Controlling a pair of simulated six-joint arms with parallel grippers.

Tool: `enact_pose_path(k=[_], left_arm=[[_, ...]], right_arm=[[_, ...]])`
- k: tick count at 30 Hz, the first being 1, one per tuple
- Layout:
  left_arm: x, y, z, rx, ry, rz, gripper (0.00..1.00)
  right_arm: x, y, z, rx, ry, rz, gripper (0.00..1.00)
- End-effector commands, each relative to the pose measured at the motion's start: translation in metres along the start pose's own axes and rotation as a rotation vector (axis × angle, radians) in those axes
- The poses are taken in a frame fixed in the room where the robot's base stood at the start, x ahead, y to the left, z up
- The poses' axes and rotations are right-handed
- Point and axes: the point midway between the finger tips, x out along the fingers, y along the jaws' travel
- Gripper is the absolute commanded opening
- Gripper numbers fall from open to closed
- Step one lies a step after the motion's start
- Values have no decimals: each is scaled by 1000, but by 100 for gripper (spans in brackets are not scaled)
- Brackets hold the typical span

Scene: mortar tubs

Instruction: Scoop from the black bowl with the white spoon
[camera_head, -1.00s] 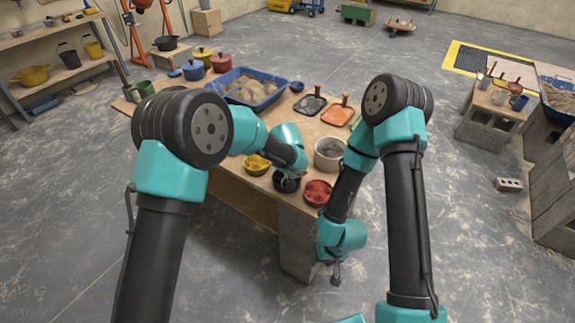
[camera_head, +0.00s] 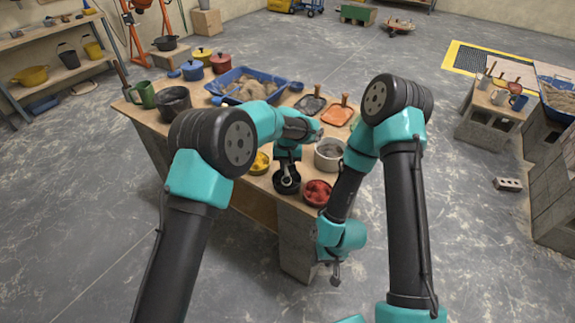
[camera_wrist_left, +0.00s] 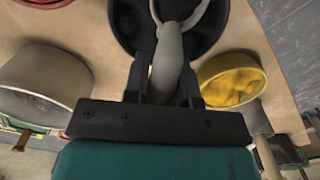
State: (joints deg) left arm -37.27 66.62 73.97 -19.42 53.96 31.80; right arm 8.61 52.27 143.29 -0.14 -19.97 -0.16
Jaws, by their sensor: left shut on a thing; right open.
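The black bowl (camera_head: 288,189) sits near the front edge of the workbench, between the yellow and red bowls. My left gripper (camera_head: 287,174) points down right over it. In the left wrist view, the left gripper (camera_wrist_left: 164,88) is shut on the white spoon (camera_wrist_left: 168,52), which looks light grey. The spoon's far end lies over the black bowl (camera_wrist_left: 213,22); whether it touches the inside is unclear. The bowl's contents are mostly hidden. My right gripper (camera_head: 335,274) hangs open and empty in front of the bench.
The red bowl (camera_head: 317,192) is close on the right, the yellow bowl (camera_head: 259,162) on the left, and a grey pot (camera_head: 329,154) just behind. A blue tray (camera_head: 247,77) of sand and two small trowel-like tools (camera_head: 337,115) lie farther back.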

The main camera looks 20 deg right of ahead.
Motion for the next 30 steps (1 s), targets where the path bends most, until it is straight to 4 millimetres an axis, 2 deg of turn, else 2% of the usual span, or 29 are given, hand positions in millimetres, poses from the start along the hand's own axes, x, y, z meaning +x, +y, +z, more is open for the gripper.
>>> enact_pose_path(k=[18, 30], left_arm=[[-35, 0, 1, -1, -48, 0, 0], [-42, 0, 1, -1, -60, -1, 0]], right_arm=[[0, 0, 0, 0, 0, 0, 43], [0, 0, 0, 0, 0, 0, 43]])
